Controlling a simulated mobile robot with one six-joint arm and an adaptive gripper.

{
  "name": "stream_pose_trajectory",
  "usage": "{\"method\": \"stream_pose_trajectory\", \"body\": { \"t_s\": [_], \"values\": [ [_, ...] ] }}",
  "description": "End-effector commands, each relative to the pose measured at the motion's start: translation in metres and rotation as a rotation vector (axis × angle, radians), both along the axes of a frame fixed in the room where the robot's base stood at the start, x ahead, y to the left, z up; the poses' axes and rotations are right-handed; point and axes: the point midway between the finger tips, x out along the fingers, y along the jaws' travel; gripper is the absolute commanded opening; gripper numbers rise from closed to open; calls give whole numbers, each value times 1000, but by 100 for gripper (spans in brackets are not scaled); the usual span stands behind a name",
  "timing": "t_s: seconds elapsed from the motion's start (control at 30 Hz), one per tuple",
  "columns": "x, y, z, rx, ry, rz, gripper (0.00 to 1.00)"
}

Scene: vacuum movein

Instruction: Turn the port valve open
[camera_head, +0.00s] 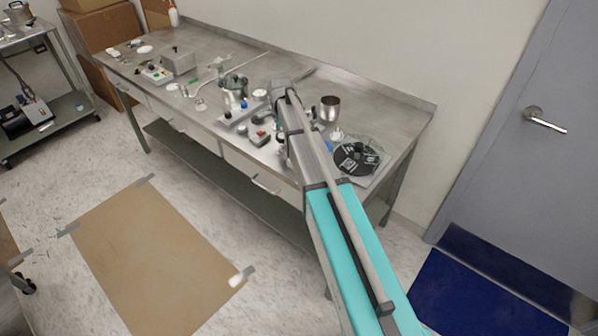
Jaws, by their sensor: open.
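A metal pot-like vessel (235,86) stands on the steel bench, left of my arm. Small parts, some blue and green, sit around its foot. I cannot tell which part is the port valve; it is too small to make out or hidden. My arm reaches from the lower right over the bench, and its grey end section covers part of the bench top just right of the vessel. My gripper cannot be made out; it seems hidden behind the arm.
The steel bench (395,103) also holds a metal cup (329,108), a clear-covered round black unit (356,158) and a grey box (178,60). A blue mat (480,285) lies before the grey door (530,120). Brown sheeting (150,250) covers otherwise clear floor.

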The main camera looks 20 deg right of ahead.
Motion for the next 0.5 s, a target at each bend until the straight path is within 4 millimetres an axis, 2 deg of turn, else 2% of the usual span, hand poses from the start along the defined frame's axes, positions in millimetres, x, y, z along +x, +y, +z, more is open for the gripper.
{"method": "stream_pose_trajectory", "body": {
  "t_s": [0.2, 0.5],
  "values": [
    [0, 0, 0, 1, 1, -143, 100],
    [0, 0, 30, 1, 1, -144, 100]
  ]
}}
